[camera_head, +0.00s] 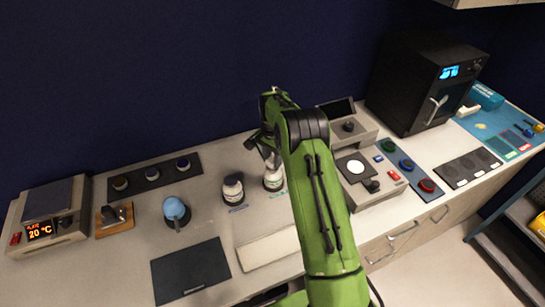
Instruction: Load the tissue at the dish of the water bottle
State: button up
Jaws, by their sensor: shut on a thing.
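My gripper (264,146) is at the back middle of the bench, partly hidden by my green arm. It is shut at the top of a white bottle (272,178), whose cap is hidden by the fingers. I cannot tell whether this bottle touches the bench. Labels are too small to read, so I cannot tell which is the water bottle. No tissue can be made out.
A blue round-topped item (176,210), a dark mat (190,271) and a pale flat slab (272,248) lie nearer. A plate heater (50,212) is far left. A grey instrument (372,180), coloured buttons (406,164) and a black oven (425,85) are right.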

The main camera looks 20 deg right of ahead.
aim_at(272, 159)
jog(key=shift+f+b, duration=0.7)
jog(key=shift+f, duration=0.35)
dwell(0.6)
dwell(0.4)
jog(key=shift+r+p, duration=2.4)
jog(key=shift+r, duration=1.25)
jog(key=shift+f, duration=0.1)
